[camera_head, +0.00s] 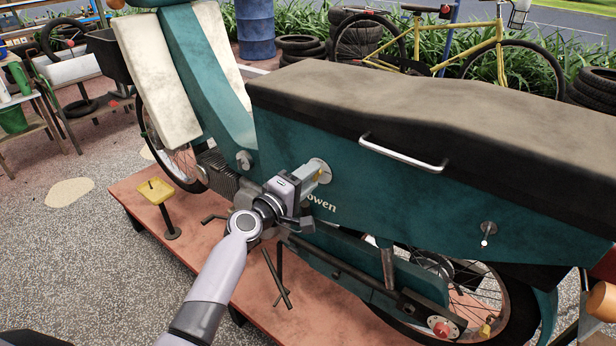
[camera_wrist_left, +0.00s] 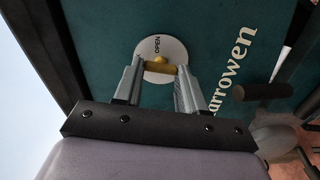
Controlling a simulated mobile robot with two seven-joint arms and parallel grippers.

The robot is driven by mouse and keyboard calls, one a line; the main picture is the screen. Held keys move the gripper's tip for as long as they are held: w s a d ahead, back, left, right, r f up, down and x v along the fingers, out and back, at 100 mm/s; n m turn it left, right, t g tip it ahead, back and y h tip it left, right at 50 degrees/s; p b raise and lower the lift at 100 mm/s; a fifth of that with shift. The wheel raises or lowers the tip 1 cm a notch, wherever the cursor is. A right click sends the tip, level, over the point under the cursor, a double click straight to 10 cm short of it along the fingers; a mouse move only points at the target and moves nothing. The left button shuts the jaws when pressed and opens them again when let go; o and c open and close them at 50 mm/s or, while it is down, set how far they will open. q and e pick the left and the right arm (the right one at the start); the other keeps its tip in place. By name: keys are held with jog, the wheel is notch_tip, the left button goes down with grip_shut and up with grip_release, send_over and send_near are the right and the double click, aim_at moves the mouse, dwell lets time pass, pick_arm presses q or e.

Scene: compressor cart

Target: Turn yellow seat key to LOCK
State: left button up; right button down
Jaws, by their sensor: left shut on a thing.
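The yellow seat key (camera_wrist_left: 160,68) sits in a round pale plate on the teal scooter side panel. The plate (camera_wrist_left: 172,48) carries the word OPEN beside the key in the left wrist view; no LOCK word can be read. My left gripper (camera_wrist_left: 162,72) is shut on the key, with a finger on each side of it. In the head view the left gripper (camera_head: 318,177) reaches the plate (camera_head: 321,166) just below the seat (camera_head: 390,95), and its fingers hide most of the key. My right gripper is not in view.
A chrome grab handle (camera_head: 402,152) sticks out of the panel to the right. A metal knob (camera_head: 488,228) sits farther right. The scooter stands on a reddish platform (camera_head: 215,262) with a yellow-topped stand (camera_head: 156,190) at left.

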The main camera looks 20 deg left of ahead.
pick_arm(q)
jog(key=shift+n, duration=0.6)
jog(key=o, duration=1.1)
jog(key=shift+c, duration=0.2)
jog(key=v, duration=0.7)
